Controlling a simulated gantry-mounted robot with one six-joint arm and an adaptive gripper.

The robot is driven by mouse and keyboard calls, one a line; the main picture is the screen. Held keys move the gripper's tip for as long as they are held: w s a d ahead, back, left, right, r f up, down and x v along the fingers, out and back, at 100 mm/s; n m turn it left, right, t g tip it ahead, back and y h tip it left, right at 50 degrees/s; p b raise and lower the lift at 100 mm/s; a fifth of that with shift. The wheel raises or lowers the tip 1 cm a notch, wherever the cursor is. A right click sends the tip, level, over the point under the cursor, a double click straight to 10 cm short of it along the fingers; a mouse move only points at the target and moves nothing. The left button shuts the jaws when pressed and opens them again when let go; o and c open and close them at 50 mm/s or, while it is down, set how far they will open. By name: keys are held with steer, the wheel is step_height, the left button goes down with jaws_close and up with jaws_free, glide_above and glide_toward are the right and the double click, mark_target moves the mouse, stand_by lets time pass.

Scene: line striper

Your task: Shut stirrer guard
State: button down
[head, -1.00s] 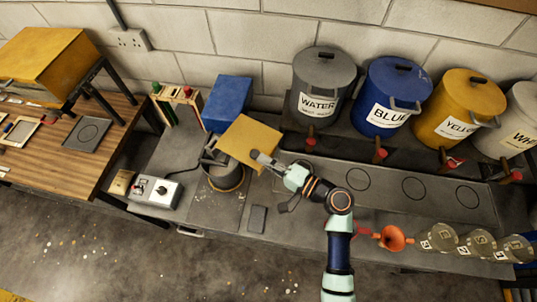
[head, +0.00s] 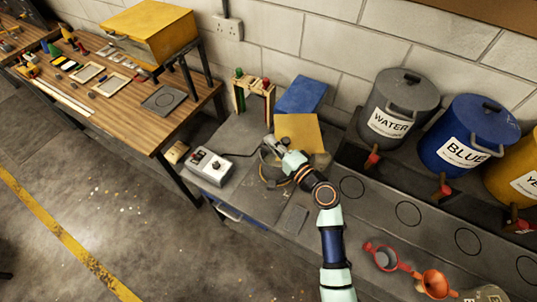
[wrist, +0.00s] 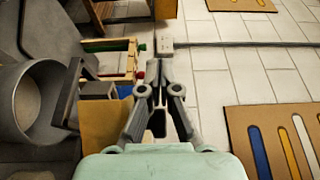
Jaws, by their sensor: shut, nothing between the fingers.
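A yellow panel (head: 297,132), which looks like the stirrer guard, stands raised behind and right of a dark round pot (head: 272,172) on the grey bench. My gripper (head: 268,143) is shut and empty, above the pot and in front of the panel's left side. In the wrist view the shut fingers (wrist: 160,66) point away from the camera. The yellow panel (wrist: 103,128) shows to their left, partly hidden, with the open grey pot (wrist: 32,100) farther left. My wrist and fingers cover part of the pot in the head view. I cannot tell whether the gripper touches the panel.
A blue box (head: 302,95) and a wood-and-green rack (head: 252,92) stand behind. Paint drums labelled WATER (head: 399,105) and BLUE (head: 470,135) are at right, with an orange funnel (head: 433,283) in front.

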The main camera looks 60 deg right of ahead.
steer(key=shift+w+d+h, duration=0.15)
steer(key=shift+w+h, duration=0.15)
steer(key=shift+w, duration=0.05)
stand_by(1.1)
